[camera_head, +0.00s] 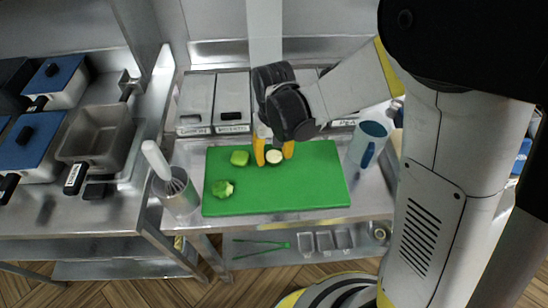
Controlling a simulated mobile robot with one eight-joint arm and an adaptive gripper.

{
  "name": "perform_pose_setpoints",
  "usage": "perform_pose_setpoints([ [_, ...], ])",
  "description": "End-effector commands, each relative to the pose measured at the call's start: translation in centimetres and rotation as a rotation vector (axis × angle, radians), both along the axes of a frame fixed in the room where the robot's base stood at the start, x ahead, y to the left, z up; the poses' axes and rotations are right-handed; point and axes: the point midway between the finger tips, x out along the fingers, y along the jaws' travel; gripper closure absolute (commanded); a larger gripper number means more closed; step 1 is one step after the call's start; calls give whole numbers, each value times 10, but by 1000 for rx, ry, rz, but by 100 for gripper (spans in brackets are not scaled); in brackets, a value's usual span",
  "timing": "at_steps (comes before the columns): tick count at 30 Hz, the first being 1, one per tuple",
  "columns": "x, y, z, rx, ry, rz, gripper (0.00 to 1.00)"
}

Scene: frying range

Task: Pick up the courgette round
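The courgette round (274,157), a pale disc with a dark green rim, lies on the green cutting board (300,200) near its back edge. My gripper (273,153) comes down from above with its yellow fingers apart, one on each side of the round as seen from this view. The fingers look open; whether they touch the round, and their exact height above the board, I cannot tell.
A green piece (239,158) lies left of the gripper, and a leafy-looking green piece (222,188) nearer the front left. Lidded containers (232,98) line the back.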

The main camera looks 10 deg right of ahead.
Motion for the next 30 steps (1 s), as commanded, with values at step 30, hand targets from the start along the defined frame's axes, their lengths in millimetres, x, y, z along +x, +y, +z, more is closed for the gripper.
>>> perform_pose_setpoints([
  [30,-35,-30,71,0,0,-3,73],
])
